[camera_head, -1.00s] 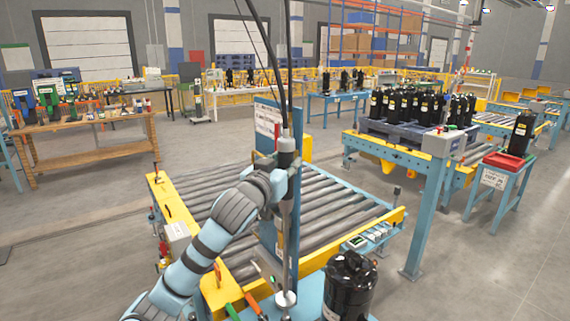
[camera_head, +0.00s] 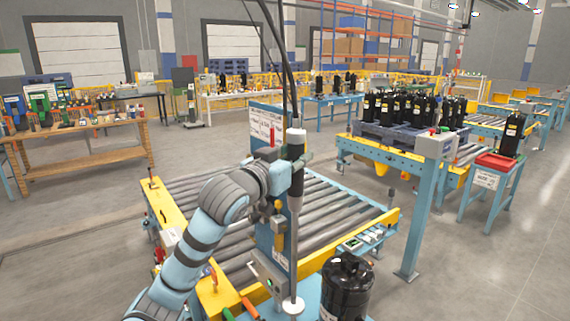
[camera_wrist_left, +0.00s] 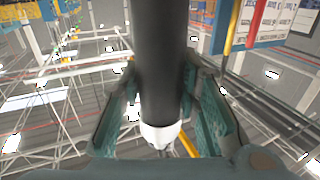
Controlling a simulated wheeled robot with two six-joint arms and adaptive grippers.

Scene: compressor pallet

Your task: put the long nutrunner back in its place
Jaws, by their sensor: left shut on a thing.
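The long nutrunner (camera_head: 296,146) is an upright tool with a white body, a dark middle part and a thin shaft reaching down to a round foot (camera_head: 293,305). Cables run up from its top. My left gripper (camera_head: 298,163) is shut around its body, just right of the blue post (camera_head: 267,240) with a sign panel. In the left wrist view the dark barrel (camera_wrist_left: 160,60) with a white collar stands between the two teal fingers of the left gripper (camera_wrist_left: 163,108). I cannot tell whether the foot touches anything. My right gripper is out of view.
A black compressor (camera_head: 346,290) stands at the front, close right of the nutrunner's foot. A roller conveyor (camera_head: 335,205) with yellow rails lies behind. Hand tools with orange and green handles (camera_head: 250,306) are at the front left. A pallet of compressors (camera_head: 385,130) stands farther back.

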